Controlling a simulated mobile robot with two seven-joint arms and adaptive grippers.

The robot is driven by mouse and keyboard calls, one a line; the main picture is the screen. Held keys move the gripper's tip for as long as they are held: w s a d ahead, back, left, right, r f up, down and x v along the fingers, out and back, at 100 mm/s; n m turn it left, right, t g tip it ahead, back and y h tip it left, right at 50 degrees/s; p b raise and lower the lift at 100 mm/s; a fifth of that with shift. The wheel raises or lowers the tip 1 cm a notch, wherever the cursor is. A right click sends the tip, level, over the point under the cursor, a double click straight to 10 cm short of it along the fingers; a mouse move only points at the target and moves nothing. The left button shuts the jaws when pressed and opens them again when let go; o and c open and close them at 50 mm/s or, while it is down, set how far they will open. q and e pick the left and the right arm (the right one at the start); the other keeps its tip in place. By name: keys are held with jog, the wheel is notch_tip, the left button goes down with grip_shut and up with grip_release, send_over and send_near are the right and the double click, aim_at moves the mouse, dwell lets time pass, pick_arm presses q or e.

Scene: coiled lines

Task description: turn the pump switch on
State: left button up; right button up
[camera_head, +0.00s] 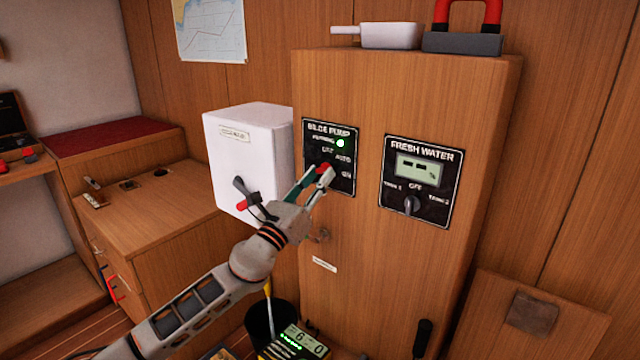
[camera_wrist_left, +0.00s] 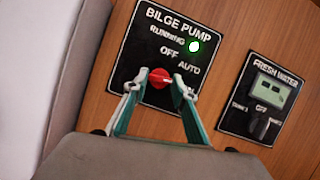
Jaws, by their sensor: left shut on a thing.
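The black bilge pump panel (camera_head: 318,133) is on the front of the wooden cabinet. It carries the labels RUNNING, OFF, AUTO and ON, and a lit green lamp (camera_head: 340,143) beside RUNNING. Its red switch knob (camera_wrist_left: 159,79) shows between the fingers in the left wrist view. My left gripper (camera_head: 322,174) is shut on the red knob, one finger on each side. I cannot tell for sure which label the knob points to. My right gripper is not in view.
A fresh water panel (camera_head: 423,180) with a display and black knob sits just right. A white box (camera_head: 247,152) with a lever stands close on the left. A white object (camera_head: 390,36) and a red-handled item (camera_head: 462,42) lie on the cabinet top. A dark bin (camera_head: 262,322) stands below.

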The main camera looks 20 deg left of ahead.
pick_arm(q)
jog(key=shift+f+m+h+b, duration=0.3)
jog(key=shift+m+h, duration=0.1)
jog(key=shift+m, duration=0.4)
jog(key=shift+r+m+g+h+b, duration=0.25)
jog(key=shift+m+g+h+b, duration=0.05)
jog(key=shift+m, duration=0.5)
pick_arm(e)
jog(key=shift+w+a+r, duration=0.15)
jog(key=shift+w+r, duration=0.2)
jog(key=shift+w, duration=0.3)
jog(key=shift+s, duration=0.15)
pick_arm(q)
jog(key=o, duration=1.1)
jog(key=shift+c, duration=0.2)
jog(key=shift+o, duration=0.2)
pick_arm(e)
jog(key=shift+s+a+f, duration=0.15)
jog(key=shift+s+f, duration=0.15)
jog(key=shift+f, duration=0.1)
pick_arm(q)
jog(key=v, duration=1.2)
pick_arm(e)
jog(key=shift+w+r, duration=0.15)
pick_arm(q)
jog(key=shift+a+f, duration=0.1)
